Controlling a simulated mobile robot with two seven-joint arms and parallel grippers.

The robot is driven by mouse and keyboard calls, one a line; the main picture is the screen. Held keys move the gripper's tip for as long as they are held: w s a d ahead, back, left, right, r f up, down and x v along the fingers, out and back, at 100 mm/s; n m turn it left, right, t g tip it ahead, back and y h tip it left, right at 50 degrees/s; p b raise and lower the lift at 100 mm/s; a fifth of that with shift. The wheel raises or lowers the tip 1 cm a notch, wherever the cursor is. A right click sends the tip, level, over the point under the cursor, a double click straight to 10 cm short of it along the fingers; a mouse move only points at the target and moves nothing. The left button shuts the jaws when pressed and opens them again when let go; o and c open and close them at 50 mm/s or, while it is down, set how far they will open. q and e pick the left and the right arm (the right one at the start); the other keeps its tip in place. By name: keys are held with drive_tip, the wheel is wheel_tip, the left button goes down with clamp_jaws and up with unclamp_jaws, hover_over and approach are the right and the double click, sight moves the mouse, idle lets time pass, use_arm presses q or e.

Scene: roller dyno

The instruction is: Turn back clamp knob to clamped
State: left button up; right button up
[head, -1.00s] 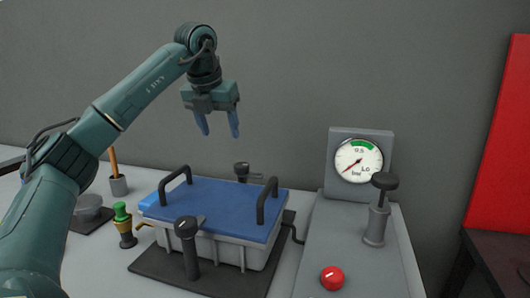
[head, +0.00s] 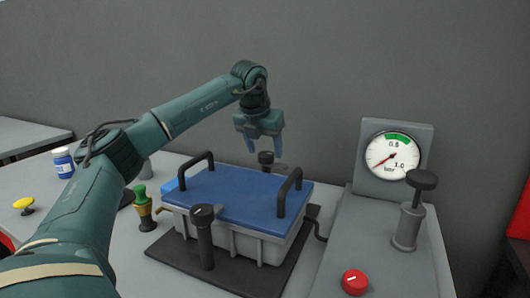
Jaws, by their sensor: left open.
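The back clamp knob (head: 266,158) is a small black knob behind the blue-lidded box (head: 235,193). My left gripper (head: 265,147) is open, fingers pointing down, in front of or just above the back knob in the picture. I cannot tell whether the fingers touch it. My right gripper is not in view.
A grey console at right carries a pressure gauge (head: 393,152), a black-topped plunger (head: 421,180) and a red knob (head: 355,282). A green-topped fitting (head: 141,200) stands left of the box. A blue jar (head: 63,162) and a yellow knob (head: 24,205) are far left.

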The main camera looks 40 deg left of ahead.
use_arm(q)
drive_tip(key=shift+w+f, duration=0.3)
drive_tip(key=shift+f, duration=0.35)
drive_tip(key=shift+c, duration=0.5)
drive_tip(key=c, duration=0.9)
